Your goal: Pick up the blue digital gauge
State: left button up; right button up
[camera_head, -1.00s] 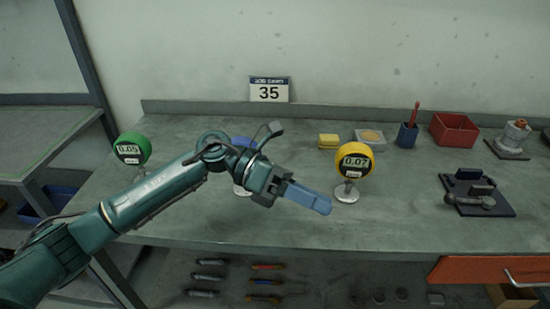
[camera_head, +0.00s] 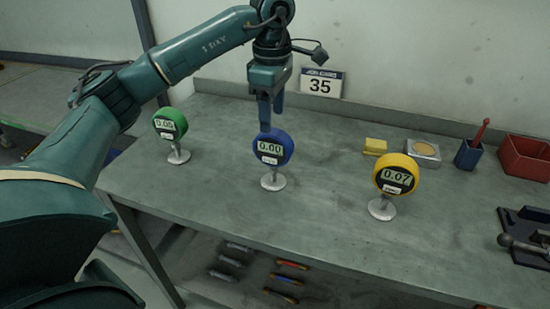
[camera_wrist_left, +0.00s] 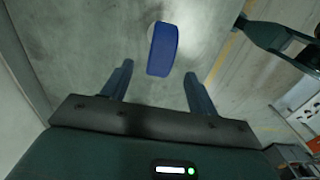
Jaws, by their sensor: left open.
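The blue digital gauge (camera_head: 271,148) stands upright on its round metal foot on the workbench, its display reading 0.00. My left gripper (camera_head: 271,115) points down directly above and slightly behind it in the head view, with its fingertips close to the gauge's top. In the left wrist view the blue rim of the gauge (camera_wrist_left: 162,50) lies beyond and between the two open fingers (camera_wrist_left: 158,85), with nothing held. My right gripper is not in view.
A green gauge (camera_head: 170,124) stands to the left and a yellow gauge (camera_head: 396,174) to the right. A yellow block (camera_head: 375,146), a blue cup (camera_head: 468,154) and a red box (camera_head: 526,158) sit at the back right. The bench (camera_head: 225,210) in front is clear.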

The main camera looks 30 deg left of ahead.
aim_at(273, 132)
pick_arm(q)
notch_tip(273, 132, down, 7)
jog(key=shift+d+f+p, duration=0.1)
jog(key=shift+f+p, duration=0.1)
jog(key=shift+p, duration=0.35)
jog(key=shift+c, duration=0.2)
grip_shut()
jog(key=shift+r, duration=0.1)
dwell(0.3)
